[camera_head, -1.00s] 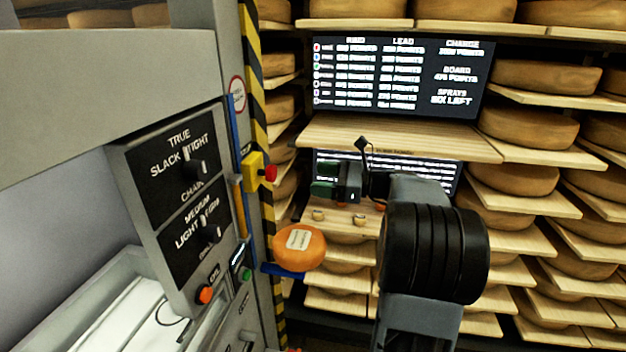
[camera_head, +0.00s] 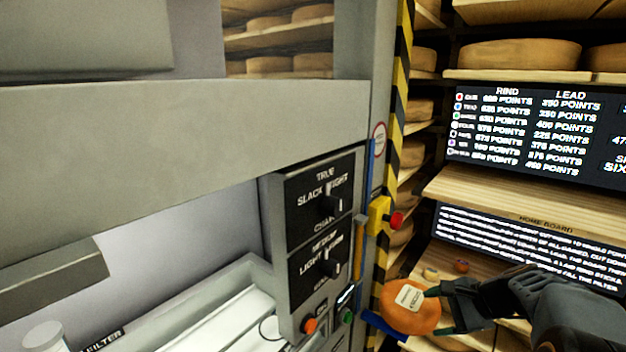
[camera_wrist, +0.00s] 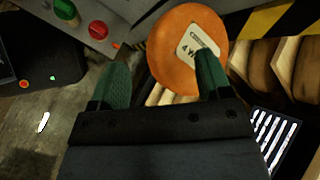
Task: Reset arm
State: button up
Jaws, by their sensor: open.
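My arm reaches in from the lower right of the head view. My gripper (camera_head: 437,311) is open, and its green-tipped fingers are at the right side of an orange cheese wheel (camera_head: 395,318) with a pale label. In the wrist view, my gripper (camera_wrist: 162,78) has its two green fingers apart, and the orange wheel (camera_wrist: 172,55) shows beyond and between them. The right finger overlaps the wheel's label. I cannot tell whether a finger touches the wheel. The wheel is beside a blue bracket (camera_head: 383,327).
A grey machine with a knob panel (camera_head: 320,215) fills the left. A yellow box with a red button (camera_head: 380,216) is on its edge, beside a striped post (camera_head: 400,80). Wooden shelves of cheese wheels and a points board (camera_head: 535,135) stand at the right.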

jog(key=s+a+n+g+h, duration=0.1)
jog(key=s+a+n+h, duration=0.6)
jog(key=s+a+n, duration=0.4)
jog(key=shift+s+f+n, duration=0.15)
jog(key=shift+s+n, duration=0.35)
jog(key=shift+n, duration=1.8)
